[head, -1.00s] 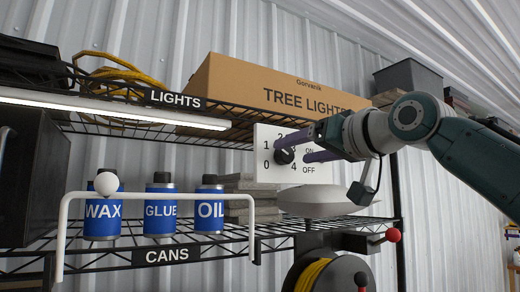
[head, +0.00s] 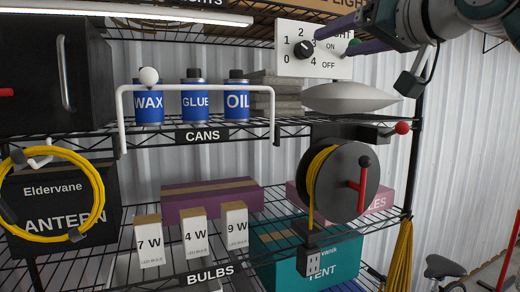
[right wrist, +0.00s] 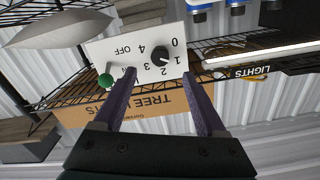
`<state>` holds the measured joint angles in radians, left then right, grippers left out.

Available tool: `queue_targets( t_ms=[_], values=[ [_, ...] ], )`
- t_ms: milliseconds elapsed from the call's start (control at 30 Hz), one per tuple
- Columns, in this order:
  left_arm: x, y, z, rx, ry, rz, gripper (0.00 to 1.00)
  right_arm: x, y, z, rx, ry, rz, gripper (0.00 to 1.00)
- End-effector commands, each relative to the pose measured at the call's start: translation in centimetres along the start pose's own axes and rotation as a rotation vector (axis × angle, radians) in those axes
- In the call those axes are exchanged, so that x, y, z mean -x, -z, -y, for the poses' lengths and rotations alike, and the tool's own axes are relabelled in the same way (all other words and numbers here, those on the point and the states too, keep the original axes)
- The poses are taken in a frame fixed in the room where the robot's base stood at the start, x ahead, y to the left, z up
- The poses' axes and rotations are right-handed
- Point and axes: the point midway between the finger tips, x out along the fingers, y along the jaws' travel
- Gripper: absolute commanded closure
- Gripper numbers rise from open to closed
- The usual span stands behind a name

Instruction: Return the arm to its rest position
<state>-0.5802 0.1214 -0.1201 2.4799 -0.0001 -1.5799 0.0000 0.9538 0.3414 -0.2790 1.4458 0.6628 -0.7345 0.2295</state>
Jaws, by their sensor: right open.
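My right gripper (head: 332,42) is at the top right of the head view, with its purple fingers apart and nothing between them. In the right wrist view the open fingers (right wrist: 160,78) point toward a white panel (right wrist: 112,43) with a black dial knob (right wrist: 159,54). The panel also shows in the head view (head: 285,66), with the knob (head: 304,49) left of the fingers and clear of them. The fingers cover part of the panel. I cannot tell which number the knob points to. My left gripper is not in view.
A grey oval object (head: 350,97) lies below the panel. A white rail (head: 195,87) fronts the cans. A reel with a red handle (head: 342,180) hangs lower. The wall side at far right is open.

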Motion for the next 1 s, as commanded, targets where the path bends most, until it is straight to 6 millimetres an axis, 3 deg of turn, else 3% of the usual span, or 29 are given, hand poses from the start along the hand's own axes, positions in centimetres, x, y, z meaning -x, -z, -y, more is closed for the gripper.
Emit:
queue_targets(
  t_ms=[67,167,267,400,533,600,700,800,900,1000],
  values=[
    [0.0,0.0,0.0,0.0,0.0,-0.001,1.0,0.2,-2.9,-0.1,0.01,-0.007,0.052,0.26],
    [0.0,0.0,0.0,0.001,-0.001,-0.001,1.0,1.4,-9.0,-0.3,0.04,-0.029,0.166,0.26],
    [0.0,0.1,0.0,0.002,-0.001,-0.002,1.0,4.2,-16.8,-0.4,0.077,-0.059,0.319,0.26],
    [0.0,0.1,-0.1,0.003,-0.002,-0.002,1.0,10.6,-26.6,-0.6,0.121,-0.115,0.542,0.26],
    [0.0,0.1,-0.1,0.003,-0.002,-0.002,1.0,18.2,-33.6,-0.7,0.148,-0.178,0.747,0.26],
    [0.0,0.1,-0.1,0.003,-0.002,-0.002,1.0,22.6,-36.3,-0.6,0.157,-0.215,0.853,0.26],
    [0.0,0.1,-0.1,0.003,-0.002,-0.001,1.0,28.7,-38.8,-0.4,0.164,-0.268,0.991,0.26],
    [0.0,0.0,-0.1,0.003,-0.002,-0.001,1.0,33.5,-40.0,-0.2,0.167,-0.312,1.099,0.26],
    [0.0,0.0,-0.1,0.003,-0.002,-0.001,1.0,36.5,-40.5,0.0,0.167,-0.343,1.169,0.26],
    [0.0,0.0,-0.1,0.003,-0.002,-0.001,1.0,38.0,-40.6,0.1,0.168,-0.358,1.202,0.26]
  ],
)
